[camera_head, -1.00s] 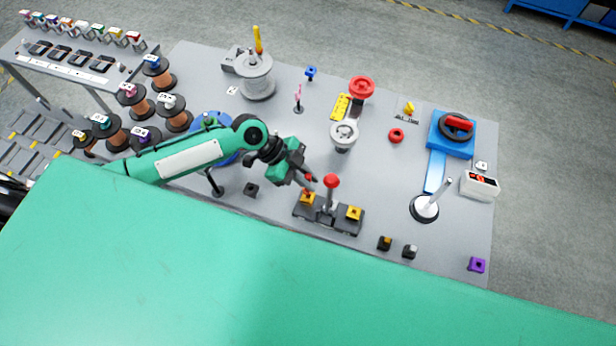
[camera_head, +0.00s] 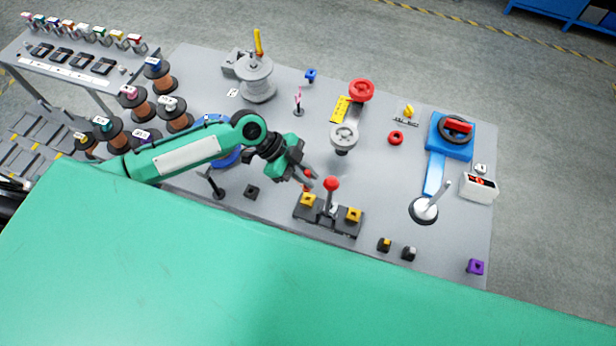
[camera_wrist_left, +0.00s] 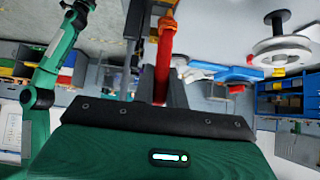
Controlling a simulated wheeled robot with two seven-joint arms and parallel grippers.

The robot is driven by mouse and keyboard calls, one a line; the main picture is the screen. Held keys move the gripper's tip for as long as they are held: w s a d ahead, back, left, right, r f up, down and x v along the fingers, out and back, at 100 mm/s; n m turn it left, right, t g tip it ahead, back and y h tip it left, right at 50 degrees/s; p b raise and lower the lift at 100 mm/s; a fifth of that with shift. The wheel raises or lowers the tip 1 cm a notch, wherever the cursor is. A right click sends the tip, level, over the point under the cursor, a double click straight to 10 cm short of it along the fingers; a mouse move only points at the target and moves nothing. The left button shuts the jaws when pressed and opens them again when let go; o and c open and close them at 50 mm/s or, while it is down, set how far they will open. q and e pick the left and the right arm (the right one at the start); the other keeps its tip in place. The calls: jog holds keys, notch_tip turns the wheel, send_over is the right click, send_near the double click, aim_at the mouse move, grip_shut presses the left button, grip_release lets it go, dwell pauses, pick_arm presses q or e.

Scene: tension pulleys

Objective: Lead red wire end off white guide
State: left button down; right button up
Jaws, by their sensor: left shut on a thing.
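My left gripper (camera_head: 307,178) is shut just behind and left of the red-knobbed lever on the black block. In the left wrist view a red, rod-like piece (camera_wrist_left: 163,62) stands between its fingers; I take it as the red wire end. A small red bit (camera_head: 307,188) also shows below the fingertips in the head view. A pale wheel on a post (camera_head: 344,134), likely the white guide, stands behind and right of the gripper, apart from it. A white wheel with a dark hub (camera_wrist_left: 282,48) shows at the right in the wrist view. No wire run can be made out. My right gripper is not seen.
The black block (camera_head: 328,214) with yellow clamps and the red-knobbed lever (camera_head: 331,184) is close to the gripper. A red wheel (camera_head: 361,90) stands farther back. A white-based post (camera_head: 424,209) and a blue device (camera_head: 450,135) stand right. Grey table is open between.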

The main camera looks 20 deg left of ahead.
pick_arm(q)
jog(key=w+a+r+b, duration=0.3)
jog(key=w+a+r, duration=0.2)
jog(key=w+a, duration=0.3)
jog(key=w, duration=0.3)
jog(key=shift+w+r, duration=0.15)
jog(key=shift+w, duration=0.05)
dwell(0.4)
jog(key=shift+a+b, duration=0.4)
jog(key=shift+a, duration=1.35)
jog(key=a+b, duration=0.1)
jog(key=a, duration=0.6)
jog(key=shift+w+a+b, duration=0.2)
jog(key=shift+a+b, duration=0.05)
jog(key=shift+b, duration=0.15)
